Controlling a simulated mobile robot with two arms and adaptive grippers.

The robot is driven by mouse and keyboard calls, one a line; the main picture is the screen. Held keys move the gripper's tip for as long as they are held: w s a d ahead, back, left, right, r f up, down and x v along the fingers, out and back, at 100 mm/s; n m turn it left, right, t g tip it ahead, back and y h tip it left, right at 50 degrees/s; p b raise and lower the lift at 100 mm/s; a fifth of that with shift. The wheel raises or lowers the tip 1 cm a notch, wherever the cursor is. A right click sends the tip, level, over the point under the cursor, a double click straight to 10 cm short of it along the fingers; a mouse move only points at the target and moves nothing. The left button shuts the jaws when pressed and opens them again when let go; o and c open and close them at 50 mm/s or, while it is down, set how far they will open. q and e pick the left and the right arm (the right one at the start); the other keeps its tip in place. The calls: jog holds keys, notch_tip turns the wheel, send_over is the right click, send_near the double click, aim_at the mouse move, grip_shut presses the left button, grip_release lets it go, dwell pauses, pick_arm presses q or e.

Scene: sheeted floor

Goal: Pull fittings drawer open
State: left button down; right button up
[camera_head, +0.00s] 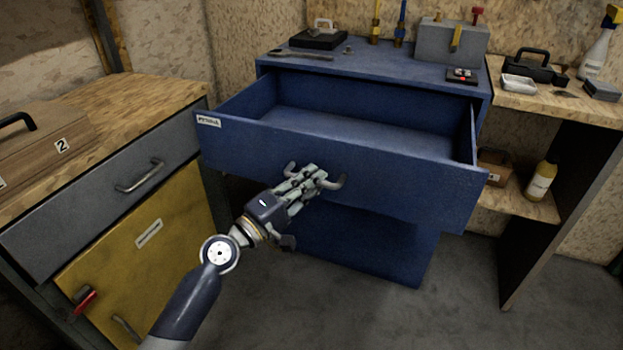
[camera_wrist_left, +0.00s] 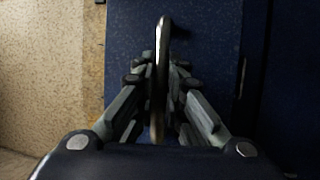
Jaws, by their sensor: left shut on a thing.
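The blue fittings drawer (camera_head: 400,183) stands pulled far out of the blue cabinet (camera_head: 360,245) in the head view. Its inside looks empty, and a small white label (camera_head: 208,120) is at the left of its front. My left gripper (camera_head: 318,180) is shut on the drawer's curved metal handle (camera_head: 337,183), at the middle of the front. In the left wrist view the handle (camera_wrist_left: 162,60) runs between the two fingers of the gripper (camera_wrist_left: 160,95), with the blue drawer front (camera_wrist_left: 205,40) behind it. My right gripper is not in view.
A wooden-topped bench with a grey drawer (camera_head: 95,195) and yellow door (camera_head: 150,245) stands close on the left. A grey toolbox (camera_head: 445,42) sits on the cabinet top. A wooden shelf unit (camera_head: 580,105) stands at right. The floor (camera_head: 450,310) in front is clear.

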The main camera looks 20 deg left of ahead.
pick_arm(q)
jog(key=c, duration=1.9)
grip_release()
jog(key=v, duration=1.2)
jog(key=shift+f, duration=0.1)
